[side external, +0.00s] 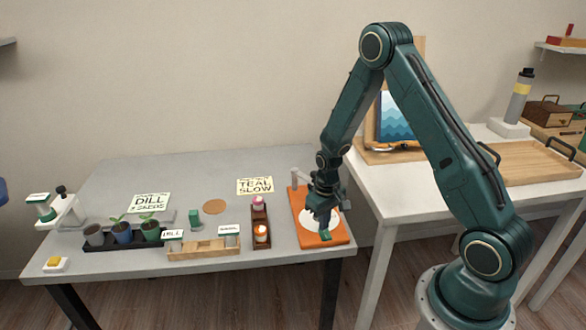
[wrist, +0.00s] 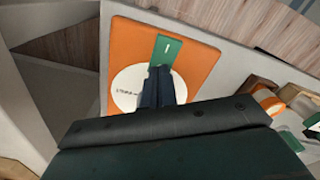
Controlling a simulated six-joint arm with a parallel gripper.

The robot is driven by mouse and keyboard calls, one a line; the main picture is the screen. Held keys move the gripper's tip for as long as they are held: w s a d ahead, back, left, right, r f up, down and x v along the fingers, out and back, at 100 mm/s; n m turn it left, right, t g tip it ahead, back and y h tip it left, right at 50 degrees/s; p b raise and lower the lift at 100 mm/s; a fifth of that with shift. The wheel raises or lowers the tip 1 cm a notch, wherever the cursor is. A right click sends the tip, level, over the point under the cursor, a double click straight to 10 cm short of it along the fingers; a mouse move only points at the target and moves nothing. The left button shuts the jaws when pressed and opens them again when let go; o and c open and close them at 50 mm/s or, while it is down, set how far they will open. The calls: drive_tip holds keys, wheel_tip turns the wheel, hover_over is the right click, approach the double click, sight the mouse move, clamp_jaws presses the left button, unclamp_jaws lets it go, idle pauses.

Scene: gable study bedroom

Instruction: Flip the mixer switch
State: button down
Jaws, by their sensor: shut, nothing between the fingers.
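An orange board (side external: 338,239) lies on the right end of the grey table, with a white round disc (side external: 305,217) on it. A green tab with a white line mark (side external: 326,236) is at the board's front edge. It also shows in the wrist view (wrist: 170,48), beside the disc (wrist: 124,92) on the orange board (wrist: 200,58). My gripper (side external: 324,222) is shut and empty, pointing down over the disc. In the wrist view its fingertips (wrist: 161,72) overlap the tab's lower end; I cannot tell whether they touch it. No part is plainly labelled as the mixer switch.
A grey post (side external: 295,179) stands at the board's back left. Left of the board is a brown holder (side external: 260,215) with candles. A white table (side external: 400,199) adjoins on the right.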

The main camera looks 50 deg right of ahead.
wheel_tip(320, 180, up, 7)
drive_tip(key=shift+f, duration=0.15)
idle(0.9)
drive_tip(key=s+a+r+n+t, duration=0.1)
drive_tip(key=s+a+r, duration=0.25)
drive_tip(key=r, duration=0.55)
drive_tip(key=s+a+r+t, duration=0.2)
drive_tip(key=a+r, duration=0.2)
drive_tip(key=r, duration=0.5)
drive_tip(key=s+a+r+n+t, duration=0.1)
drive_tip(key=s+a+r, duration=0.2)
drive_tip(key=s, duration=0.4)
drive_tip(key=s+a+r+n+t, duration=0.1)
drive_tip(key=s+a+r, duration=0.2)
drive_tip(key=s+r, duration=0.2)
drive_tip(key=shift+s+a+t, duration=0.15)
drive_tip(key=shift+s+t, duration=0.15)
drive_tip(key=shift+s, duration=0.95)
